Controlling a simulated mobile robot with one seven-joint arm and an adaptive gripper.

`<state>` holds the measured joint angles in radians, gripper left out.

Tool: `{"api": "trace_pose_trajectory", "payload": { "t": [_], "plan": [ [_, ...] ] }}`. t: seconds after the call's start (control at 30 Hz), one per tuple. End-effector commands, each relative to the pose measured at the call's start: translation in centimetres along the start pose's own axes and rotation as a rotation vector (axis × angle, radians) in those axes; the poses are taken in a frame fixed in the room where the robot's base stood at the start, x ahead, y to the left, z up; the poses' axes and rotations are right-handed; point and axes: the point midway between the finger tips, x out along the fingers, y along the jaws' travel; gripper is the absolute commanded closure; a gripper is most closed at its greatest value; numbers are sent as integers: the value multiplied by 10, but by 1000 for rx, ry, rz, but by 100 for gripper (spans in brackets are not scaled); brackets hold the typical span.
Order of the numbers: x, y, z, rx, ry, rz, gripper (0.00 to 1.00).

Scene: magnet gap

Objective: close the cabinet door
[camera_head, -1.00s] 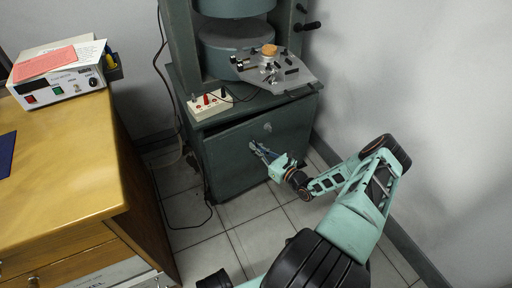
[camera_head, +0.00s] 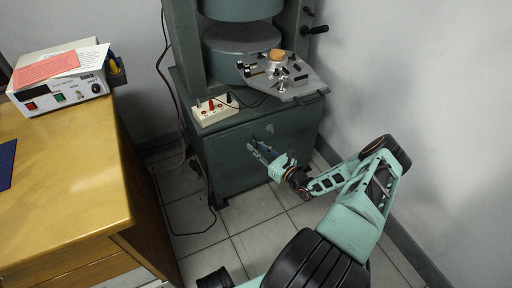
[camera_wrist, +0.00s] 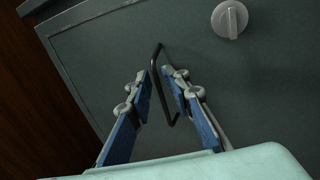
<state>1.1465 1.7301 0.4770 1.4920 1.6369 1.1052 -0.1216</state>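The cabinet door (camera_head: 236,165) is a dark green-grey panel on the front of the cabinet below the big magnet. It looks shut or nearly flush; I cannot tell whether a small gap remains. In the wrist view the door (camera_wrist: 100,62) fills most of the picture, with a round grey lock knob (camera_wrist: 230,19) and a thin black bar handle (camera_wrist: 158,84). My gripper (camera_wrist: 159,75) is at the handle with its two blue-padded fingers apart, one on each side of the bar. I see no clear grip on it. The gripper (camera_head: 254,147) also shows against the door in the head view.
A wooden desk (camera_head: 70,175) with a power supply (camera_head: 60,92) stands at the left. A white wall (camera_head: 420,120) is close on the right. A metal plate (camera_head: 290,77) juts out above the door. Cables lie on the tiled floor (camera_head: 262,238) left of the cabinet.

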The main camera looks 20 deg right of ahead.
Motion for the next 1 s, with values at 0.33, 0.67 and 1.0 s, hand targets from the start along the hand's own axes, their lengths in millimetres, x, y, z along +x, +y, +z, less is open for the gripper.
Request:
{"api": "trace_pose_trajectory", "payload": {
  "t": [0.33, 0.67, 1.0],
  "plan": [
    [-12, -2, 0, 0, 1, -3, 81],
    [-79, -1, -1, 0, 2, -3, 81],
    [-119, 0, 0, 0, 0, -1, 81]
  ]
}}
